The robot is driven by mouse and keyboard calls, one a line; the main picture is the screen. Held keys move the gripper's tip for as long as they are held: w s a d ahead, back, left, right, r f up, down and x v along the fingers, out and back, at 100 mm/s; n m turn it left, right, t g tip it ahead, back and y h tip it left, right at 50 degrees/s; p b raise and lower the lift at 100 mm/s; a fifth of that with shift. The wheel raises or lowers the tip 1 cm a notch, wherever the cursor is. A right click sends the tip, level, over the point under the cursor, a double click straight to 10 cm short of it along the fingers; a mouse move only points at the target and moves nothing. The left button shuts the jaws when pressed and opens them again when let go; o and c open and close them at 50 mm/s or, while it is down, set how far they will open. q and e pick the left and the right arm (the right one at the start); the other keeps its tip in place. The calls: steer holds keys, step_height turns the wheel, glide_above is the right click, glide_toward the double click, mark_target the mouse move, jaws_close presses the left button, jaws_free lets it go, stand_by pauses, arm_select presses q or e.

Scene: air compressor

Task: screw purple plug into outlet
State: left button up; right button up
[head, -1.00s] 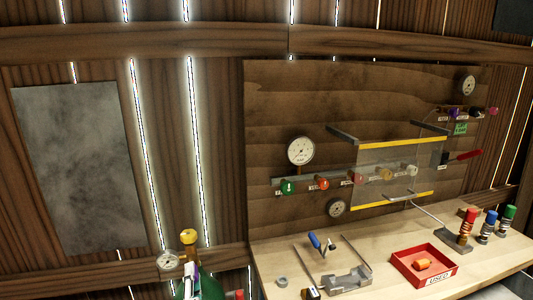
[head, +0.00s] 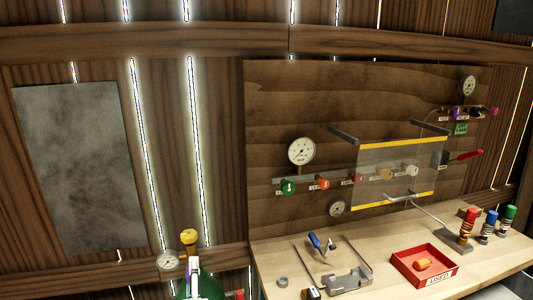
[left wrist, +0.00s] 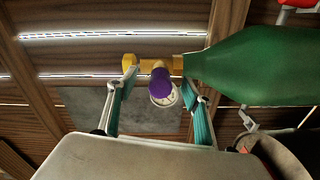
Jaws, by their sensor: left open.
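In the left wrist view a purple plug (left wrist: 160,80) sits at the yellow valve fitting (left wrist: 178,62) on the neck of the green tank (left wrist: 262,68). My left gripper (left wrist: 158,78) is open, with one finger on each side of the plug and visible gaps between. How deep the plug sits in the outlet is hidden. In the head view the green tank (head: 212,287) stands at the bottom, with a yellow knob (head: 189,237) on top. A pale upright part with a bit of purple shows in front of it, too small to tell clearly. My right gripper is not in view.
A round gauge (left wrist: 163,97) lies just behind the plug; it also shows in the head view (head: 168,261). The workbench (head: 300,255) at right carries a red tray (head: 408,272) and several coloured cylinders. A clear panel (head: 396,172) covers part of the valve board.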

arm_select(q)
steer(key=shift+v, duration=2.6)
